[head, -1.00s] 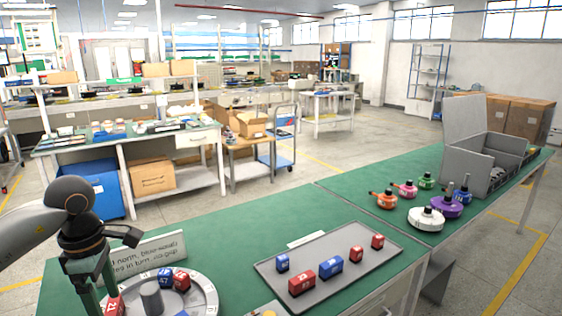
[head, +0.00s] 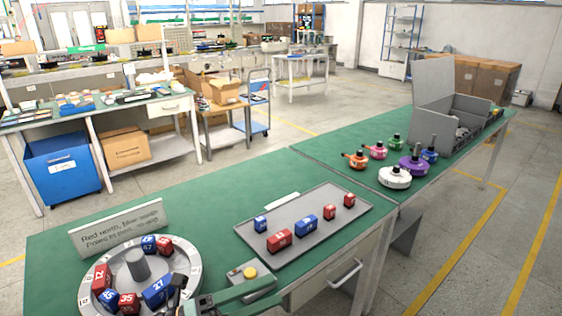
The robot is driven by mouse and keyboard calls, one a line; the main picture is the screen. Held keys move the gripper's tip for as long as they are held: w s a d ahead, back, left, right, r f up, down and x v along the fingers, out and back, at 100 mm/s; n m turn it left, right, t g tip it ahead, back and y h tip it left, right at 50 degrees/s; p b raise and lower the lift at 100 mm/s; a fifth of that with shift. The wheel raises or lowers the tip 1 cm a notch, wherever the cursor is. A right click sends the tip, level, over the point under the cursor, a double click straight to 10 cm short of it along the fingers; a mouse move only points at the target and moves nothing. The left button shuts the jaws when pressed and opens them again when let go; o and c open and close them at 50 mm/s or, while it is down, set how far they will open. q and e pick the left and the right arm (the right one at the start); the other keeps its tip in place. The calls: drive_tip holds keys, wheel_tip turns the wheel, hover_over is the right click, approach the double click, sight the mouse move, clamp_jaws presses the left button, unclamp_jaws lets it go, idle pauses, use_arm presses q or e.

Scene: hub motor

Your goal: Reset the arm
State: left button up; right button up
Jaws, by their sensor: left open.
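My left gripper (head: 182,294) shows at the bottom edge, low at the front right of a round white ring fixture (head: 86,290). It is open, and I see nothing held in it. Its dark fingers are partly cut off by the frame and lie close to a blue block marked 27 (head: 157,290); I cannot tell if they touch. Several red and blue numbered blocks stand in the ring around a grey hub (head: 138,263), among them a red 21 (head: 101,277). My right gripper is not in view.
A grey tray (head: 345,222) to the right holds several red and blue blocks. A box with a yellow button (head: 250,272) stands near the front edge. A sign (head: 120,228) is behind the ring. Colourful motor parts and a grey bin (head: 440,130) are farther right.

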use_arm(q)
drive_tip(key=a+f+n+t+y+p, duration=0.1)
drive_tip(key=a+f+n+t+y, duration=0.45)
drive_tip(key=n, duration=0.55)
drive_tip(key=a+f+n+t+y, duration=0.35)
drive_tip(key=f+n+y, duration=0.4)
drive_tip(key=n, duration=0.45)
drive_tip(key=s+a+f+n+g+y, duration=0.2)
drive_tip(key=s+f+n+g, duration=0.1)
drive_tip(key=s+f, duration=0.4)
drive_tip(key=s+a+f+n+g+y, duration=0.2)
drive_tip(key=s+f+n, duration=0.4)
drive_tip(key=f, duration=0.3)
drive_tip(key=shift+s+a+g+p, duration=0.25)
drive_tip(key=shift+s+g+p, duration=0.1)
drive_tip(key=shift+s+g, duration=0.2)
drive_tip(key=shift+w+f, duration=0.1)
drive_tip(key=shift+c, duration=0.3)
